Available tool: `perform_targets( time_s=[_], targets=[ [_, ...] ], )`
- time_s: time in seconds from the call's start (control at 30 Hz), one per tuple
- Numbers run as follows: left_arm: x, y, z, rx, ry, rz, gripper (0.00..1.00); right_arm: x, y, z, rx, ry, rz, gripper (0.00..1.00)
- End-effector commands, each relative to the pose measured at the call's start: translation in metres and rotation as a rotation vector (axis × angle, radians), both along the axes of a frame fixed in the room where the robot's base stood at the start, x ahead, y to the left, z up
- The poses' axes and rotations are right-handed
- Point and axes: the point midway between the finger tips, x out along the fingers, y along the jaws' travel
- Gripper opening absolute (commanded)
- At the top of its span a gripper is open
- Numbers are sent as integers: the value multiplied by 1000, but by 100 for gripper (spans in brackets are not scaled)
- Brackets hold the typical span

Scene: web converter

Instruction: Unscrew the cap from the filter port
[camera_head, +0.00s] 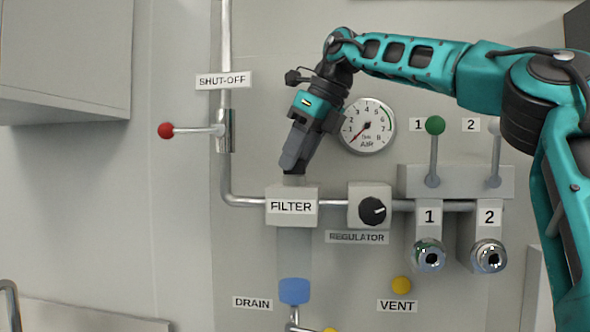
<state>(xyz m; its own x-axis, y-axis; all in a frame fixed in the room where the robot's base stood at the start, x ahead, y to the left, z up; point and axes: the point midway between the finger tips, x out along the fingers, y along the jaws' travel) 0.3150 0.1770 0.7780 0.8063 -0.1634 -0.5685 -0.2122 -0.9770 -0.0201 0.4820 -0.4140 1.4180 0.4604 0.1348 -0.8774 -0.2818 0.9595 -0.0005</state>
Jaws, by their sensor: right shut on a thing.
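The grey filter block (291,213), labelled FILTER, sits on the pipe in the middle of the panel. A short light-grey port (293,181) shows on its top. My right gripper (293,170) reaches down from above, tilted, with its fingertips right over this port. It is shut on a small dark cap at the fingertips. The fingers hide most of the cap, and I cannot tell whether it still touches the port. My left gripper is not in view.
A pressure gauge (367,126) is close right of my right gripper. The regulator knob (372,210) is right of the filter. A red-tipped shut-off lever (190,130) is to the left. Valve levers (434,152) stand at right, near my arm. A blue drain part (294,291) is below.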

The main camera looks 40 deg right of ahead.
Motion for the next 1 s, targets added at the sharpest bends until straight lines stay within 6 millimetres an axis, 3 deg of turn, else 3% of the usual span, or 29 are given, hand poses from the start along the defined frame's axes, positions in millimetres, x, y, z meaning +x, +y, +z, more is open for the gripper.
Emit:
perform_targets(
  time_s=[0.3, 0.67, 0.83, 1.0],
  targets=[
    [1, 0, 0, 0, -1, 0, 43, 1, -3, 0, 2, 1, 287, 0],
    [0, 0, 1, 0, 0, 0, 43, 0, -2, 4, 7, -6, 325, 0],
    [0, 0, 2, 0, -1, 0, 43, 2, -3, 4, 8, -6, 473, 0],
    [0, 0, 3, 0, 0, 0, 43, 2, -4, 7, 2, -8, 620, 18]
  ],
)
